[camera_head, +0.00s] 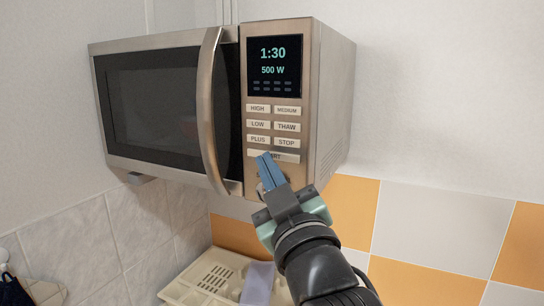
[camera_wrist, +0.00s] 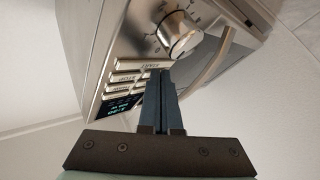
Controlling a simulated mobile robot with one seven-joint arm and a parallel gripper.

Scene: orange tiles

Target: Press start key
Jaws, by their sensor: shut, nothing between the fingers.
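The microwave (camera_head: 160,100) hangs against the wall with its door shut. Its display (camera_head: 274,66) reads 1:30 and 500 W. The start key (camera_head: 290,157) is the wide key at the bottom of the key block, partly hidden by my gripper in the head view. My gripper (camera_head: 266,160) is shut and empty, its blue fingertips in front of the start key's left part. In the wrist view the fingertips (camera_wrist: 160,74) are just by the start key (camera_wrist: 142,66); I cannot tell whether they touch it.
The round knob (camera_wrist: 181,36) sits beside the start key in the wrist view. The door handle (camera_head: 209,110) sticks out left of the panel. A cream rack (camera_head: 205,278) with a lilac item (camera_head: 258,283) stands below.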

